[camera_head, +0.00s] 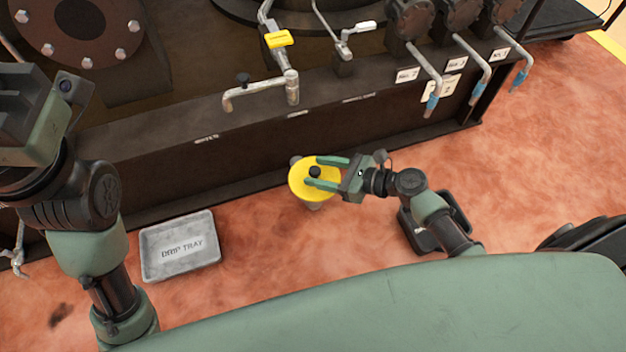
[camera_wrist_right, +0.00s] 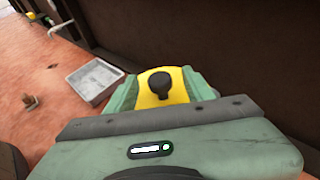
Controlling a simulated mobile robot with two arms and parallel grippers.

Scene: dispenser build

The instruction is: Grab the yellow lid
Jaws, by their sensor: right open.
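The yellow lid (camera_head: 298,180) is a round disc with a black knob (camera_head: 315,171) in its middle. It sits on a greyish container (camera_head: 313,206) that shows only a little beneath it. My right gripper (camera_head: 313,171) is open, with its two green fingers over the lid on either side of the knob. In the right wrist view the lid (camera_wrist_right: 178,92) and its black knob (camera_wrist_right: 160,84) show between the fingers, with a gap around the knob. My left arm is at the left of the head view; its fingertips are not clearly seen.
A grey drip tray (camera_head: 181,247) lies on the reddish floor to the left. The dark machine base (camera_head: 340,125) runs behind the lid, with a pipe tap (camera_head: 270,88) and blue-tipped spouts (camera_head: 432,103) above. Floor between tray and lid is clear.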

